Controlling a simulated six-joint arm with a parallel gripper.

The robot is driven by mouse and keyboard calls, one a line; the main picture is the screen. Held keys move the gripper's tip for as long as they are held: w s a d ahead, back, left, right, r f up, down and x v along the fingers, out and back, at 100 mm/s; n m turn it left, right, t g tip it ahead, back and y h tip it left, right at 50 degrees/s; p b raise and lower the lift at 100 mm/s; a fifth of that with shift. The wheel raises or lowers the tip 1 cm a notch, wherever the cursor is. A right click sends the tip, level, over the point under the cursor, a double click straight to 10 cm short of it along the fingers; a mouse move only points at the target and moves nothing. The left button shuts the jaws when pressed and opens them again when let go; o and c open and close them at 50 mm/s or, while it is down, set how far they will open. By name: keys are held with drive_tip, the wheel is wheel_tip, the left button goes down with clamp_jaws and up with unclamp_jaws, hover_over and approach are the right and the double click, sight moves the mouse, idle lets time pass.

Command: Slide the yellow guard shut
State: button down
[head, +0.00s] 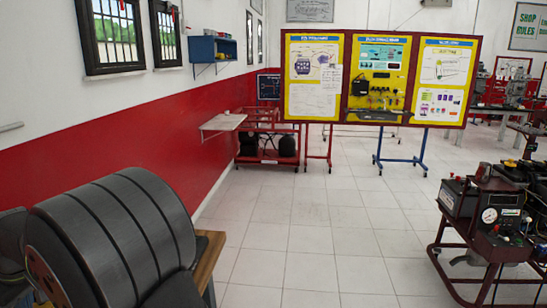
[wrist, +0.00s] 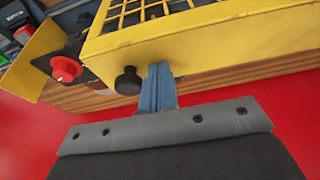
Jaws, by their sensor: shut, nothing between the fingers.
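The yellow guard (wrist: 215,42) fills the top of the wrist view. It has a solid yellow edge and a mesh of openings above. A round black knob (wrist: 128,80) sticks out from its front edge. My gripper (wrist: 160,72) shows its blue fingers pressed together, with nothing between them. The fingertips are just right of the knob and in front of the guard's yellow face; I cannot tell whether they touch either. The guard and the gripper do not show in the head view.
Left of the guard are a red knob (wrist: 66,68) on a black mount and a separate yellow plate (wrist: 33,60). A wooden edge (wrist: 225,76) runs below the guard. The head view shows display boards (head: 376,80), an engine trainer (head: 490,215) at right and open tiled floor.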

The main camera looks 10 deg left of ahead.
drive_tip(key=w, duration=0.9)
idle(1.0)
idle(0.4)
drive_tip(key=shift+s, duration=0.55)
wheel_tip(320, 180, up, 7)
idle(0.6)
